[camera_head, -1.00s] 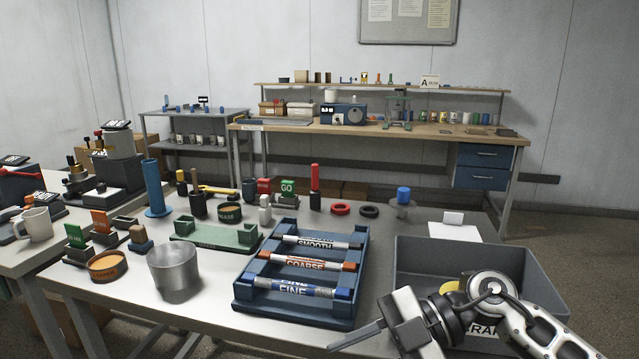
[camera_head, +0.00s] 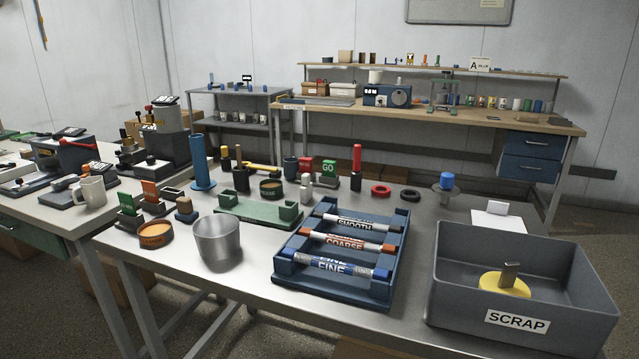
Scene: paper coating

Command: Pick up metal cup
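The metal cup (camera_head: 218,243) is a plain grey, open-topped cup standing upright on the front left part of the metal table (camera_head: 190,284). It looks empty, and nothing touches it. An orange-topped round tin (camera_head: 155,235) is just to its left, and a blue rack (camera_head: 335,292) with rollers marked SMOOTH, COARSE and FINE is to its right. Neither of my grippers is in view.
A grey SCRAP bin (camera_head: 590,318) holding a yellow round item (camera_head: 505,285) stands at the right. A green holder (camera_head: 258,213) and a blue cylinder (camera_head: 200,165) are behind the cup. The table in front of the cup is clear.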

